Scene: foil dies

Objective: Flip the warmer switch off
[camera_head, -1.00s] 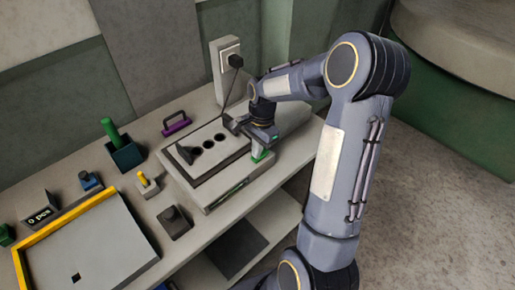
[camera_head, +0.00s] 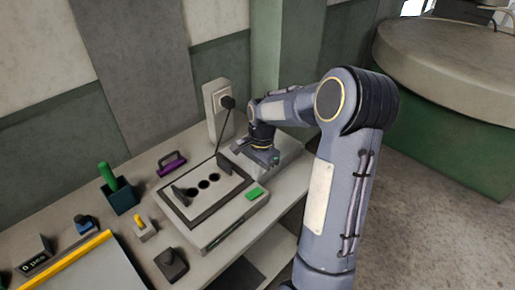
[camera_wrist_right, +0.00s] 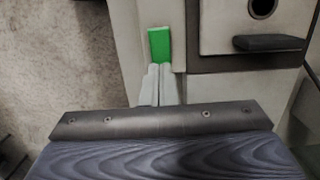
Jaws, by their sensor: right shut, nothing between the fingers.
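The warmer (camera_head: 222,226) is a light grey box with a dark-edged top plate and several round dark holes, standing on the bench. Its green switch (camera_head: 255,194) is at the right front corner. It also shows in the right wrist view as a green block (camera_wrist_right: 159,44). I cannot tell which way it is set. My right gripper (camera_head: 270,160) is behind the switch, near the back right of the warmer, apart from it in the head view. In the wrist view its pale fingers (camera_wrist_right: 157,72) are together and empty, just below the switch in the picture. My left gripper is not in view.
A wall socket (camera_head: 218,106) with a black plug and cord stands behind the warmer. To the left are a purple handle (camera_head: 172,163), a dark cup with a green stick (camera_head: 122,195), a yellow-topped block (camera_head: 141,228) and a dark knob block (camera_head: 171,263).

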